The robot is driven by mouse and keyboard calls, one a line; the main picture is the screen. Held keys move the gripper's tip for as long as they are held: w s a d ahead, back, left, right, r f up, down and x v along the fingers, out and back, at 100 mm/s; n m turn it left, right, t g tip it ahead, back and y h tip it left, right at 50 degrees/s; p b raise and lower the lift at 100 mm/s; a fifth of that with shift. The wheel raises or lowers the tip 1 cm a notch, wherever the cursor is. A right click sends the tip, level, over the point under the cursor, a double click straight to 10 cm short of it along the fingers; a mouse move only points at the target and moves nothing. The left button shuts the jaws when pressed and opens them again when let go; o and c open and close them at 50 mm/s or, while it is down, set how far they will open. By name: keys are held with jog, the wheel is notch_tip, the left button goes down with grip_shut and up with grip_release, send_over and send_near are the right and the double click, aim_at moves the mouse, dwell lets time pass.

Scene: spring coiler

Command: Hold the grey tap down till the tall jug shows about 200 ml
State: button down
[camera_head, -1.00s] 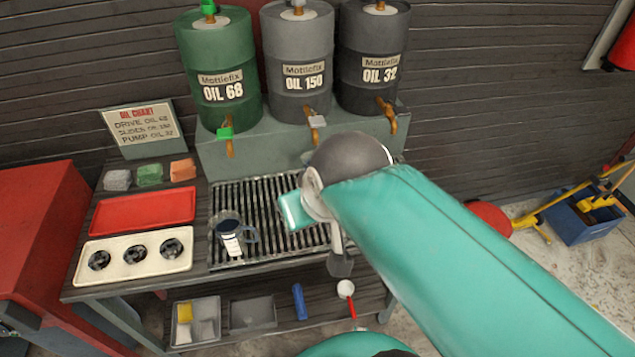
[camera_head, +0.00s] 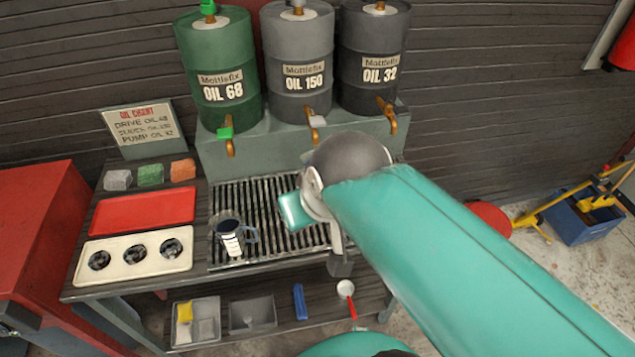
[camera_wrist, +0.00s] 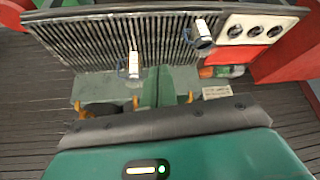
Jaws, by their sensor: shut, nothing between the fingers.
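The grey tap (camera_head: 317,122) is on the front of the grey OIL 150 drum (camera_head: 298,75). A narrow pale jug, which looks like the tall jug (camera_wrist: 133,64), stands on the grating near the taps in the wrist view. My arm hides it in the head view, and its level cannot be read. A second jug (camera_head: 230,238) with a white scale and bluish handle stands at the grating's front left, and also shows in the wrist view (camera_wrist: 203,34). My gripper (camera_wrist: 158,72) appears shut and empty, close beside the narrow jug in the wrist view.
The green tap (camera_head: 226,134) is left of the grey one, and the OIL 32 tap (camera_head: 387,112) is to the right. A red tray (camera_head: 145,210) and a cream tray (camera_head: 135,252) with three black parts lie left of the grating (camera_head: 270,200).

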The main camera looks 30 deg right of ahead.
dwell(0.4)
notch_tip(320, 180, up, 7)
dwell(0.4)
jog(key=shift+s, duration=0.15)
